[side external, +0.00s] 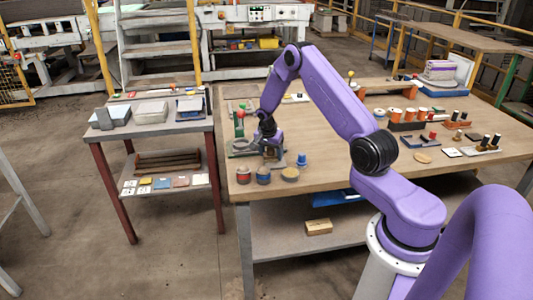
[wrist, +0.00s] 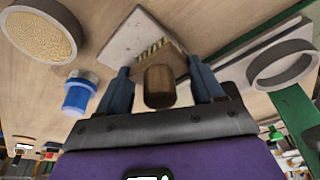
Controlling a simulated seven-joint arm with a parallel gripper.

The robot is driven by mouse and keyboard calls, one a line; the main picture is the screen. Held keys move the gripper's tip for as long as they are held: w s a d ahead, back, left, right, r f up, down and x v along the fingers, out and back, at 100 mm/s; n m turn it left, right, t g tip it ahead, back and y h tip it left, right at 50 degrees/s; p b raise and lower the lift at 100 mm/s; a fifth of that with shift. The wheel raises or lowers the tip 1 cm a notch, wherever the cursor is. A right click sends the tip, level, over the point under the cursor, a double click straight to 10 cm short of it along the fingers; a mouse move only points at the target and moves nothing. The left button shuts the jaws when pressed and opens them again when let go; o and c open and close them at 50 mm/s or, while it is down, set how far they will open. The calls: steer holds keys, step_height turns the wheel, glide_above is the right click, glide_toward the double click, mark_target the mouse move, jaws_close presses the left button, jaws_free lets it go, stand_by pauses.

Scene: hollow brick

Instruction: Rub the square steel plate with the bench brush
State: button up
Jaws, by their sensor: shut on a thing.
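My gripper (side external: 269,150) is low over the left part of the wooden bench in the side view. In the wrist view my gripper (wrist: 162,90) has its two blue fingers on either side of the brown wooden handle of the bench brush (wrist: 159,84) and is shut on it. The brush's pale bristles (wrist: 153,49) show just beyond the handle, over the light grey square steel plate (wrist: 127,38). I cannot tell whether the bristles touch the plate. In the side view the arm hides most of the brush and plate.
A round dish of tan grains (wrist: 44,36), a blue-capped container (wrist: 78,95) and a grey ring (wrist: 283,64) lie around the plate. A red pot (side external: 243,175) and a blue pot (side external: 263,175) stand near the bench's front edge. The bench middle (side external: 340,135) has free room.

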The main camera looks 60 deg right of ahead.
steer(key=shift+s+d+f, duration=0.1)
steer(key=shift+s+d, duration=1.8)
steer(key=shift+s, duration=0.1)
step_height(320, 180, up, 6)
steer(key=shift+w, duration=0.15)
step_height(320, 180, up, 3)
steer(key=shift+r, duration=0.1)
stand_by(0.6)
